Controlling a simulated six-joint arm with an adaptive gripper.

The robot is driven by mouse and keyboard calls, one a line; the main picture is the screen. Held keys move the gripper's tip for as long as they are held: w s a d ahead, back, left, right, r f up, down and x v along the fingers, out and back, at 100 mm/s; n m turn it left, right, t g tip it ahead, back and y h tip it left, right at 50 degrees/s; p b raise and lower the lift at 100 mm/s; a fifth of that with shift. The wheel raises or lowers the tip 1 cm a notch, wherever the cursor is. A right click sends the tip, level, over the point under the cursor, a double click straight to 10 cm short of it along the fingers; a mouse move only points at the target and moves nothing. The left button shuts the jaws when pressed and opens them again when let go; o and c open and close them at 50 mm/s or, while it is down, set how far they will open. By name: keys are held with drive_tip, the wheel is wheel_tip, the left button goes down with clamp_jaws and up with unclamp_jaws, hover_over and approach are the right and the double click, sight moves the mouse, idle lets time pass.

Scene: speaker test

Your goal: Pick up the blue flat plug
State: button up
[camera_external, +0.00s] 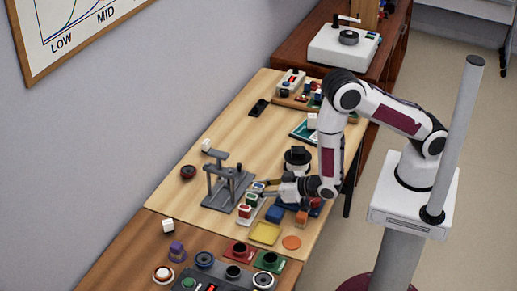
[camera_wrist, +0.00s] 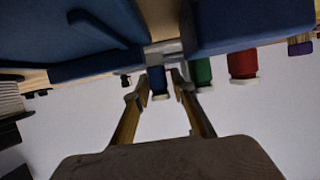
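The blue flat plug (camera_wrist: 158,82) shows in the wrist view with a pale end, between the two fingertips of my gripper (camera_wrist: 159,86). Gaps seem to show on both sides of it; whether a finger touches it I cannot tell. In the external view my gripper (camera_external: 268,188) reaches in from the right at the end of a row of small plugs; the blue plug (camera_external: 257,187) is small and partly hidden by the fingers there. A green plug (camera_wrist: 202,71) and a red plug (camera_wrist: 243,63) stand beside it.
A grey stand (camera_external: 226,182) is just left of the row. A black-topped round device (camera_external: 297,160) is behind the gripper. The table's back left is mostly clear.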

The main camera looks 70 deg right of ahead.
sight(257, 185)
clamp_jaws()
drive_tip(key=shift+r, duration=0.15)
idle(0.4)
drive_tip(key=shift+r, duration=4.85)
